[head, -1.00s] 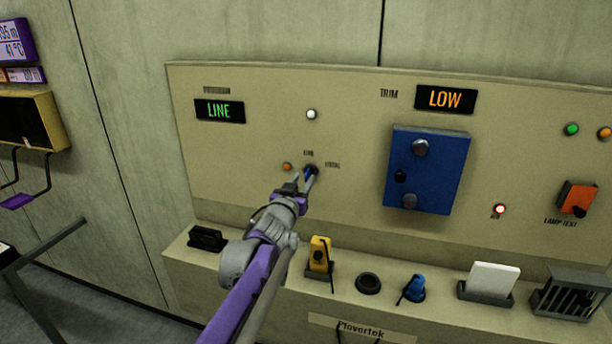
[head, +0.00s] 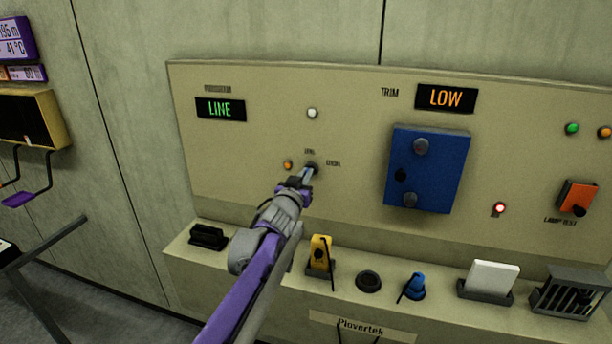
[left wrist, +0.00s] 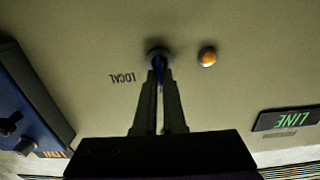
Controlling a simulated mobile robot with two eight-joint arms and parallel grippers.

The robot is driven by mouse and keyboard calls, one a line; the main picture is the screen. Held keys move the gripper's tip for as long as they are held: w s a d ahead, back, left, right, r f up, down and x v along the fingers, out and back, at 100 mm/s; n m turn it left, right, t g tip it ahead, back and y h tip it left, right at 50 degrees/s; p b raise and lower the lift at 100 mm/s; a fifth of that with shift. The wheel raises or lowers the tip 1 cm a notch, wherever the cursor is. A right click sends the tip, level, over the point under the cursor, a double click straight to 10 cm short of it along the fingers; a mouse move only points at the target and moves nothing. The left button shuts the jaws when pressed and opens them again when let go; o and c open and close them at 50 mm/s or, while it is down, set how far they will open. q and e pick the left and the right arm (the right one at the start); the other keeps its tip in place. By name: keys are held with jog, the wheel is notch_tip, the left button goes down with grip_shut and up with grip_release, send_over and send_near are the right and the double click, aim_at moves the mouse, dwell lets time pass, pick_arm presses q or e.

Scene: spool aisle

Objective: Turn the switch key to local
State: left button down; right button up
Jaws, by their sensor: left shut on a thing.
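The switch key (left wrist: 159,64) is blue and sits in a dark round switch (left wrist: 158,52) on the beige panel, below the "LINE" display. My left gripper (head: 307,174) reaches up to it from below, and its two fingers (left wrist: 158,85) are shut on the key. The fingers hide most of the key in both views. The LOCAL label (left wrist: 123,78) is beside the switch, to its right in the head view and upside down in the left wrist view. The display (head: 220,109) reads LINE in green. My right gripper is not in view.
An amber lamp (head: 287,165) sits just left of the switch. A blue box (head: 430,150) projects from the panel to the right. Below, a ledge holds a yellow device (head: 320,252), a blue plug (head: 415,287) and a white card (head: 492,277).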

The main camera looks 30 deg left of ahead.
pick_arm(q)
jog(key=shift+m, duration=0.4)
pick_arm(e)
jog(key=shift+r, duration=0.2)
pick_arm(q)
jog(key=m+p, duration=0.1)
jog(key=m, duration=0.2)
jog(key=m+p, duration=0.1)
jog(key=m, duration=0.1)
jog(key=shift+w+d+m, duration=0.1)
jog(key=shift+d+m, duration=0.1)
jog(key=shift+m, duration=0.2)
jog(key=m+p, duration=0.2)
jog(key=m, duration=0.3)
jog(key=shift+d+f, duration=0.1)
jog(key=shift+f, duration=0.05)
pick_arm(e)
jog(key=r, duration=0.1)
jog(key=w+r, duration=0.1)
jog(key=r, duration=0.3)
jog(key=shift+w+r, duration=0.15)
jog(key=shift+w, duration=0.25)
pick_arm(q)
jog(key=shift+m, duration=0.4)
jog(key=c, duration=1)
grip_release()
